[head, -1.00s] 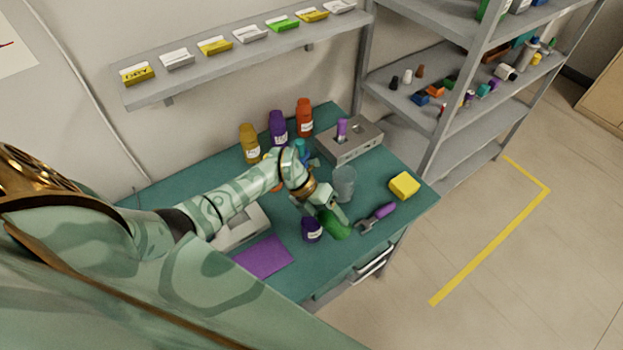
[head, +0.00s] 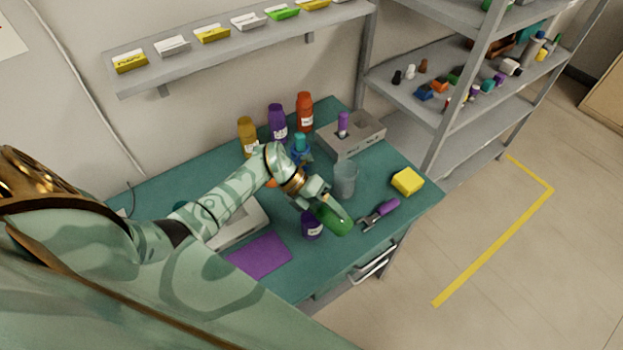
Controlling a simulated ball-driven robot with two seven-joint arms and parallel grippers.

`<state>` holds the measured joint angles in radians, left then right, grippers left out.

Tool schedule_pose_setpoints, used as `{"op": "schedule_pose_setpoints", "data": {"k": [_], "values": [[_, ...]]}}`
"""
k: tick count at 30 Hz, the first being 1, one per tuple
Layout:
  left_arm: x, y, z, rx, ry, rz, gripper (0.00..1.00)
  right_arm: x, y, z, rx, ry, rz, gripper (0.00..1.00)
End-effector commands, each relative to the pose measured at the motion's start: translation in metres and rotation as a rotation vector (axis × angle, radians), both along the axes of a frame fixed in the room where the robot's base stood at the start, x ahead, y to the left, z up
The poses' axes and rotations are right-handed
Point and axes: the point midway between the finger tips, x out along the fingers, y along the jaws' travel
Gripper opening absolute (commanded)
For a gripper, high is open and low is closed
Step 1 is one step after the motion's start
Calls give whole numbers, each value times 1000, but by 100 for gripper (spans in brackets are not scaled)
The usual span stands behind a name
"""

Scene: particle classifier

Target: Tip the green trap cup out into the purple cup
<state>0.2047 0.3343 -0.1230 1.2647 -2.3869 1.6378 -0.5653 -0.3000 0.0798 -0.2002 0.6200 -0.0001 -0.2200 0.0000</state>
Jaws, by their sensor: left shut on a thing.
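The green trap cup (head: 337,221) is in the head view at the front right of the teal table. My left gripper (head: 323,203) is shut on it, and the cup is tilted, lying over to the lower right. The purple cup (head: 311,226), dark with a white label, stands upright just left of the green cup. The two look very close or overlapping in the picture; I cannot tell whether they touch. The insides of both cups are not clear to see. My right gripper is not in view.
A clear beaker (head: 345,180) stands behind the gripper. A purple-handled scoop (head: 380,212) and a yellow block (head: 407,181) lie to the right. A purple mat (head: 259,256) lies at the front left. Bottles and a grey holder (head: 350,138) stand at the back.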

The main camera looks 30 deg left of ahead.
Motion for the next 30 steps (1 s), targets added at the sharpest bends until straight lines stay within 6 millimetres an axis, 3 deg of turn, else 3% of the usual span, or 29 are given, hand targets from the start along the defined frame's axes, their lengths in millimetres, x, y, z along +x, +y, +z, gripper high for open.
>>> {"op": "schedule_pose_setpoints", "data": {"k": [30], "values": [[0,2,-4,-137,-17,0,30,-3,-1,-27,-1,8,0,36]]}}
